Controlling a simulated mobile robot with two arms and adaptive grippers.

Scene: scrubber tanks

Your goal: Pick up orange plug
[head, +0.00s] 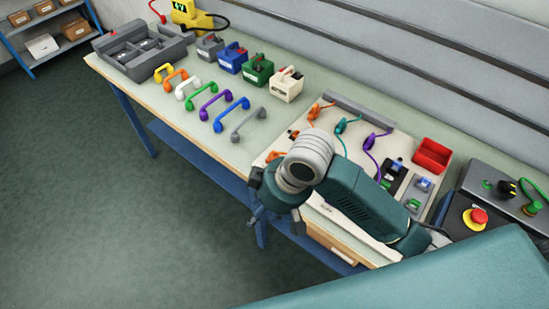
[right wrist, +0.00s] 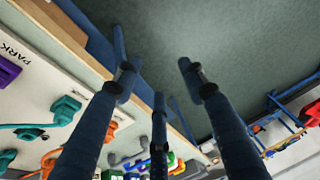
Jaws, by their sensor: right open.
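An orange plug (head: 314,113) with an orange cable lies on the pale board (head: 262,160) at the left of a row with a teal plug (head: 342,125) and a purple plug (head: 369,141). Another orange piece (head: 275,155) shows beside my wrist; its shape is partly hidden. My right gripper (head: 257,212) hangs over the table's front edge, apart from the plugs, open and empty. In the right wrist view its fingers (right wrist: 158,75) are spread over the floor, and orange parts (right wrist: 50,162) show at lower left. My left gripper is not in view.
Several coloured handles (head: 209,104) and boxes (head: 257,72) stand left of the board. A red bin (head: 432,155) and a control box with a red button (head: 479,216) are at the right. Floor in front of the table is clear.

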